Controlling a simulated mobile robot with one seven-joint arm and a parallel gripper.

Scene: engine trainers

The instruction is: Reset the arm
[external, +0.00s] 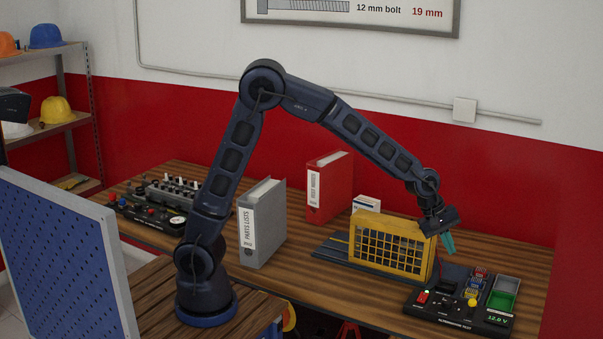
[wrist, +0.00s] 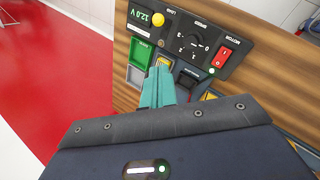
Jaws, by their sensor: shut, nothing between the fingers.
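My arm reaches over the wooden table from the left, bent at the elbow. My gripper (external: 449,243) has teal fingers and points down above the alternator test panel (external: 430,308), near the right end of the yellow mesh guard. In the wrist view my gripper (wrist: 161,72) is shut with nothing held, its fingertips in front of the test panel (wrist: 196,62). The panel shows a red switch, a dial, a yellow lamp, a green display and a green-and-grey tray. Whether the fingertips touch the panel cannot be told.
A yellow mesh guard (external: 391,246) stands left of my gripper. A grey binder (external: 262,225) and a red binder (external: 329,187) stand upright on the table. Another control panel (external: 160,205) lies at the far left. A blue pegboard (external: 60,260) stands at the front left.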

